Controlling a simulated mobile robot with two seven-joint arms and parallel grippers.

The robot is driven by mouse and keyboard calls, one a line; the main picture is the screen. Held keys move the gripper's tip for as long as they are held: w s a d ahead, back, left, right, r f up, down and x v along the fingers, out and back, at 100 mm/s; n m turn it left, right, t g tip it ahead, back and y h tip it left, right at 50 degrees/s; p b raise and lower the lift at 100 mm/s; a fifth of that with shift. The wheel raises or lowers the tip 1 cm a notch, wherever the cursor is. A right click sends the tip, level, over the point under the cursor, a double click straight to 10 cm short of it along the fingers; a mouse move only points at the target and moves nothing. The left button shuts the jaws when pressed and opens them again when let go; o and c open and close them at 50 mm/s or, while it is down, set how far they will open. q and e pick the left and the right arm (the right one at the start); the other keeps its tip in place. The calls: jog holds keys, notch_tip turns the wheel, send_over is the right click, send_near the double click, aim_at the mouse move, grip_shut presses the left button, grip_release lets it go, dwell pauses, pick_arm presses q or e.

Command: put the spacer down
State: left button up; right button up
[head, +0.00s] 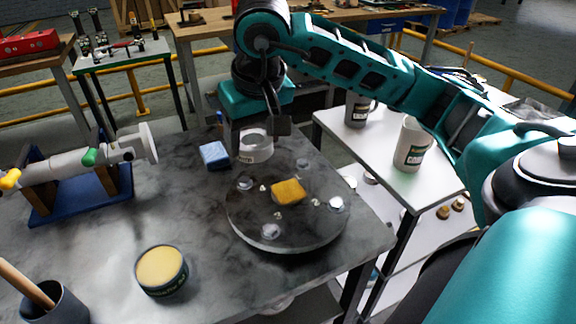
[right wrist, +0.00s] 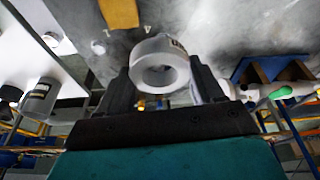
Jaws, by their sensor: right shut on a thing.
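The spacer (head: 257,146) is a pale whitish ring with a wide hole. My right gripper (head: 255,132) is shut on it, with one finger on each side, at the back of the grey table (head: 110,215), just behind the round dark plate (head: 300,236). In the right wrist view the spacer (right wrist: 158,64) sits between the two dark fingers, with its hole facing the camera. I cannot tell whether its underside touches the table. My left gripper is not in view.
A blue block (head: 214,155) lies close left of the spacer. A yellow sponge (head: 288,191) and several round metal pieces are on the plate. A yellow-topped tin (head: 161,270) and a pipe on a blue stand (head: 75,203) are left. A white side table (head: 378,150) holds mugs.

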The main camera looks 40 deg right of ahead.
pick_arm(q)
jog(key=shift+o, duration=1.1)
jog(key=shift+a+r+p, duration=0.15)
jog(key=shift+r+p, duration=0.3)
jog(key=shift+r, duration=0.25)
pick_arm(e)
jog(key=s+d+r+m, duration=0.1)
jog(key=s+d+r, duration=0.2)
jog(key=d+r, duration=0.35)
jog(key=f+b, duration=0.1)
jog(key=f, duration=0.3)
jog(key=f+b, duration=0.1)
jog(key=f, duration=0.4)
jog(key=a+f+b, duration=0.1)
jog(key=f+b, duration=0.1)
jog(key=f, duration=0.2)
jog(key=shift+w+f, duration=0.15)
jog(key=shift+f, duration=0.05)
jog(key=shift+f+b, duration=0.35)
jog(key=shift+f, duration=1.8)
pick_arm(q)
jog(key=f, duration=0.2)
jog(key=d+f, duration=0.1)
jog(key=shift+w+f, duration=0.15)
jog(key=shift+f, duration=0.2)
